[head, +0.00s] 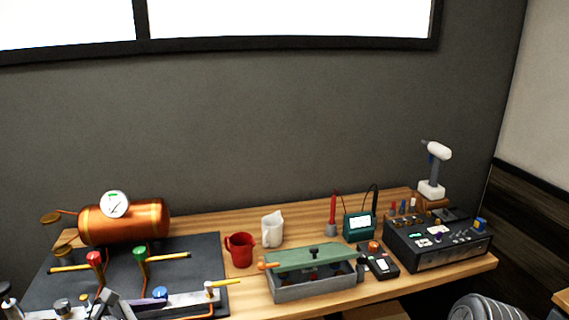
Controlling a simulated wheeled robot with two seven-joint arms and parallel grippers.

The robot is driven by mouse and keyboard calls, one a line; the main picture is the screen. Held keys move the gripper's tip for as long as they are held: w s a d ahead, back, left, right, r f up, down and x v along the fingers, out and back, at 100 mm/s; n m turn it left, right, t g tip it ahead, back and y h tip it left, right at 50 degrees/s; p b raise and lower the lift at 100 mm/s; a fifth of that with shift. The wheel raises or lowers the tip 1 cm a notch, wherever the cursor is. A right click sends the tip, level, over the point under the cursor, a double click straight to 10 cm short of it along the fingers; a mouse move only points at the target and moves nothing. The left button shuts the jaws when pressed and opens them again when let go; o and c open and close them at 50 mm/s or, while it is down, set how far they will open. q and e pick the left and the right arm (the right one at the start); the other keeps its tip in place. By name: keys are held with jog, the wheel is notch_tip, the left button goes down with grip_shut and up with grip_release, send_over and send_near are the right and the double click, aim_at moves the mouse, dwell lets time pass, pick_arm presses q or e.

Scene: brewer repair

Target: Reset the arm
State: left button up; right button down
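What looks like part of my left gripper (115,306) shows as grey angled pieces at the bottom edge, in front of the brewer's silver bar. Its fingertips cannot be made out, so I cannot tell whether it is open or shut. My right gripper is not in view. The copper boiler (128,222) with a round white gauge (115,204) lies at the back left of the bench. Red-topped (94,258) and green-topped (140,253) valves with yellow levers stand in front of it on a dark mat (205,262).
A red mug (240,250) and a white pitcher (272,230) stand mid-bench. A grey tray with a green top (315,260), a teal meter (359,224), a black toolbox (437,246) and a white-topped tool (437,160) fill the right. A ribbed grey object (487,307) is at the bottom right.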

pick_arm(q)
jog(key=s+f+m+g+y+b, duration=0.1)
jog(key=s+f+m+g+y, duration=0.15)
jog(key=f+m, duration=0.45)
jog(key=s+d+f+m+g+y+b, duration=0.1)
jog(key=s+f+m+b, duration=0.15)
jog(key=f, duration=0.85)
jog(key=s+f+m+g+y+b, duration=0.15)
jog(key=s+f+m, duration=0.25)
jog(key=f, duration=0.5)
jog(key=s+d+f+m+g+h+b, duration=0.1)
jog(key=s+d+f+m+g+b, duration=0.2)
jog(key=s+d+f+m, duration=0.7)
jog(key=s+d+f+b, duration=0.2)
jog(key=s+d+f, duration=0.2)
jog(key=d+f, duration=0.2)
jog(key=shift+s+d+f+h, duration=0.25)
jog(key=shift+d+h, duration=0.15)
jog(key=shift+d, duration=0.1)
